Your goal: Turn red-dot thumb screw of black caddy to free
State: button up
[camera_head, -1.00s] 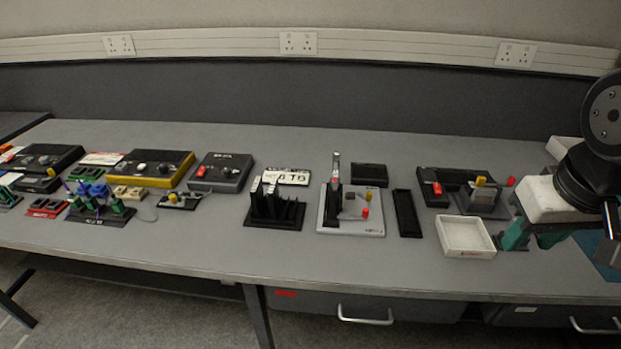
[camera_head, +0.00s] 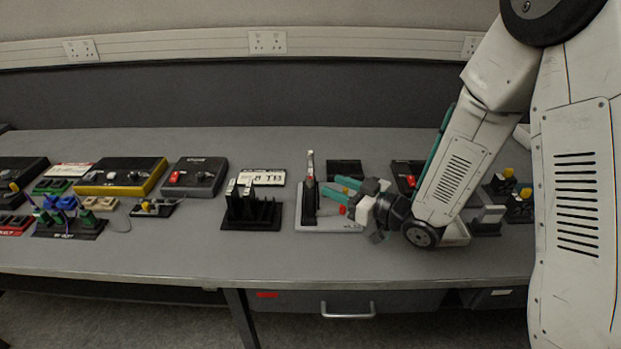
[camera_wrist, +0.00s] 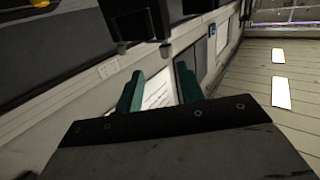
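My gripper (camera_head: 331,186) reaches in from the right over a light grey plate (camera_head: 326,226). Its two teal fingers point left and are apart, with nothing visible between them; the gap also shows in the wrist view (camera_wrist: 159,92). On the plate a black upright (camera_head: 310,198) has a red part and a pale top, just left of the fingertips. A red knob (camera_head: 342,210) shows under the fingers. A black slotted holder (camera_head: 252,212) with upright fins stands left of the plate. I cannot tell which piece is the caddy. No red-dot thumb screw can be made out.
A black box (camera_head: 344,168) sits behind the plate. Control boxes, one yellow-edged (camera_head: 120,178) and one dark with a red switch (camera_head: 194,177), stand left. My arm covers much of the right side. The bench front is mostly clear.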

aim_at(313, 180)
jog(key=shift+y, duration=0.4)
jog(key=x, duration=0.7)
jog(key=shift+a+f, duration=0.15)
jog(key=shift+a, duration=0.4)
jog(key=shift+s, duration=0.1)
grip_shut()
